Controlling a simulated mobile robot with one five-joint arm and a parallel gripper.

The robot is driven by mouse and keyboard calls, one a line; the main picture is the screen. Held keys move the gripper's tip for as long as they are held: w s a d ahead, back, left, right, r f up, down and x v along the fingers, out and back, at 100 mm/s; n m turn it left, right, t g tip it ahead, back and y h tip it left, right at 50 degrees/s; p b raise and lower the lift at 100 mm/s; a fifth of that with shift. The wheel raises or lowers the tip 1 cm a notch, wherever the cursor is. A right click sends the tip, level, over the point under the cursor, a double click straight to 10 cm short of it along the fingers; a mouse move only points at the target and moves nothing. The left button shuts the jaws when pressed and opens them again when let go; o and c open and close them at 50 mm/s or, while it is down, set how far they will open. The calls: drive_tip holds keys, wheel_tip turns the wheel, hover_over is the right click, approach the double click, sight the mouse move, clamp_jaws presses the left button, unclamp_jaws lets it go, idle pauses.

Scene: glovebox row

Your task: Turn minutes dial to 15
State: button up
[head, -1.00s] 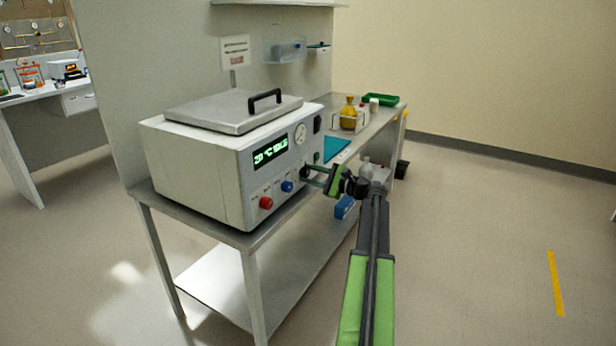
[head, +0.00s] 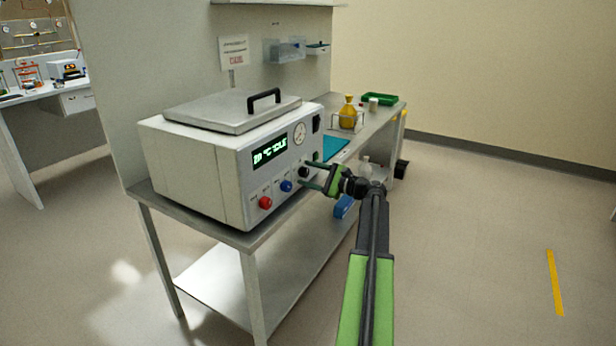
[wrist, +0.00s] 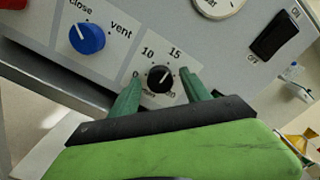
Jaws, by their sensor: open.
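The minutes dial is a small black knob (wrist: 159,77) on a pale label plate, marked 0, 10 and 15 in the wrist view. Its white pointer mark seems to face up and right, toward the 15 side; exact alignment is too small to tell. In the head view the knob (head: 304,172) is on the machine's front panel, at the right of the knob row. My gripper (wrist: 161,88) is open, with one green finger on each side of the dial and visible gaps between. It also shows in the head view (head: 309,175), reaching in from the right.
The white machine (head: 190,170) stands on a metal bench. A red knob (head: 265,203) and a blue knob (wrist: 87,38) sit left of the dial. A black on/off switch (wrist: 275,35) and a gauge (head: 299,134) are nearby. Floor right of the bench is clear.

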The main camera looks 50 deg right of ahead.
drive_tip(key=v, duration=1.7)
drive_tip(key=shift+s, duration=0.25)
drive_tip(key=shift+f, duration=0.1)
